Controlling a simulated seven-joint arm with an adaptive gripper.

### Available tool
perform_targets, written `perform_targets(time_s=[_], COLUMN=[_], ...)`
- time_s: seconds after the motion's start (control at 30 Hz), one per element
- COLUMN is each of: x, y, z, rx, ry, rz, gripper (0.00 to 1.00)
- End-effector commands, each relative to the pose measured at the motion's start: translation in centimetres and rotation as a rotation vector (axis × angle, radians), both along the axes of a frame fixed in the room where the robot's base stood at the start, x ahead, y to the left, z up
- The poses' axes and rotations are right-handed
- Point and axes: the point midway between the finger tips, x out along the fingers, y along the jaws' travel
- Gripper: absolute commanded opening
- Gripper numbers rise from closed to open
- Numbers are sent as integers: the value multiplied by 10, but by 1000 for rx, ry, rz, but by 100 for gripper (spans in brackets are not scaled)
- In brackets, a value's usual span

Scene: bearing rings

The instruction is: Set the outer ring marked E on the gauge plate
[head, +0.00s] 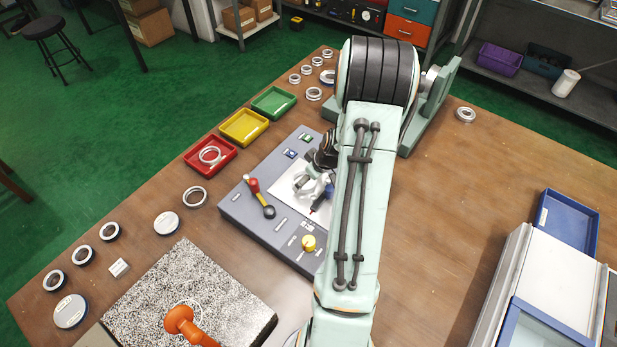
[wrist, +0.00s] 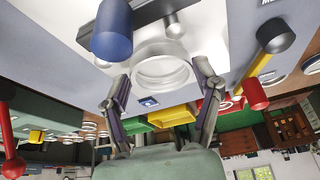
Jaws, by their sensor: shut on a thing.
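My gripper (wrist: 163,72) is shut on a pale metal ring (wrist: 162,85), one finger on each side of it. In the wrist view the ring is just over a white plate (wrist: 205,32); I cannot tell whether it touches. No mark E can be read on it. In the head view my gripper (head: 318,188) is over the white plate (head: 288,203) on the grey gauge panel (head: 240,212), partly hidden by my arm. A blue-capped cylinder (wrist: 111,30) stands close to the ring in the wrist view.
Red (head: 190,162), yellow (head: 240,138) and green (head: 270,112) trays are beyond; the red one holds rings. Loose rings lie left and at the back. A speckled slab (head: 150,290) is near.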

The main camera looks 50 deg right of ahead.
Motion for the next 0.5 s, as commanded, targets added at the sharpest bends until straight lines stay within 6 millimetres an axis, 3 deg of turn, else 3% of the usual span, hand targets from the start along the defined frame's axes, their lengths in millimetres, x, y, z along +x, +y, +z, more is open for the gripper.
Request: perform_targets(time_s=[0.47,0.5], x=[0,0], y=[0,0], z=[-4,-4], rx=[1,0], ry=[1,0], rz=[0,0], gripper=[26,74])
